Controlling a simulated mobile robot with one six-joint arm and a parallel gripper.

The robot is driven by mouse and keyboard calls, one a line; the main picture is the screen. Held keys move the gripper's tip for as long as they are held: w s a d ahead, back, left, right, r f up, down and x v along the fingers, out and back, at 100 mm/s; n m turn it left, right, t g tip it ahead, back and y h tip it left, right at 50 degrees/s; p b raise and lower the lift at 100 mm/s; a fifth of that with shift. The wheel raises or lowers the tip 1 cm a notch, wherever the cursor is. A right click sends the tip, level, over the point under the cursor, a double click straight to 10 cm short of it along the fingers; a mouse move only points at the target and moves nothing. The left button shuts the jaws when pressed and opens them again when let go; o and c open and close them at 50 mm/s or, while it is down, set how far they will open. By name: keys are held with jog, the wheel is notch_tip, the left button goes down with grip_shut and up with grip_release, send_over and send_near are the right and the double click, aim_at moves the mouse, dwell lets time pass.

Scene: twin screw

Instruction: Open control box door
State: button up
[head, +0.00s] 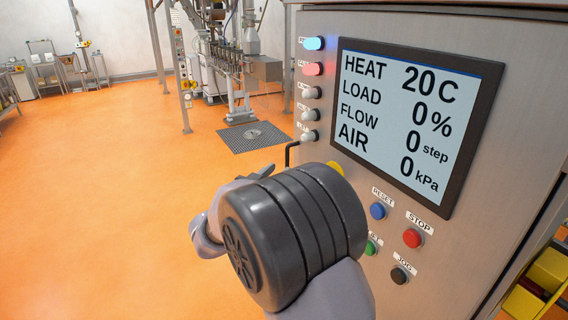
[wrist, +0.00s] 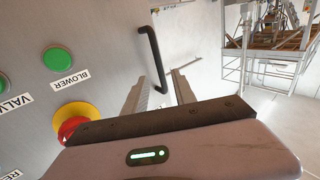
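The control box (head: 450,235) fills the right of the head view, with its brushed metal door face towards me. Its black bar handle (wrist: 152,58) stands out from the panel in the wrist view. A bit of the handle (head: 288,153) shows at the box's left side in the head view, beside my arm. My gripper (wrist: 161,77) is open, its two fingers apart. In the wrist view the handle's lower end appears between the fingers; I cannot tell whether they touch it. The door looks shut.
A display (head: 415,120) sits on the panel above several buttons. A red and yellow knob (wrist: 75,122) and a green blower button (wrist: 58,59) are left of my gripper in the wrist view. Yellow bins (head: 540,285) stand at the lower right. Orange floor (head: 100,200) is clear to the left.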

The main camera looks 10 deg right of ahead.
aim_at(287, 162)
jog(key=x, duration=0.4)
jog(key=shift+w+d, duration=0.3)
grip_shut()
dwell(1.1)
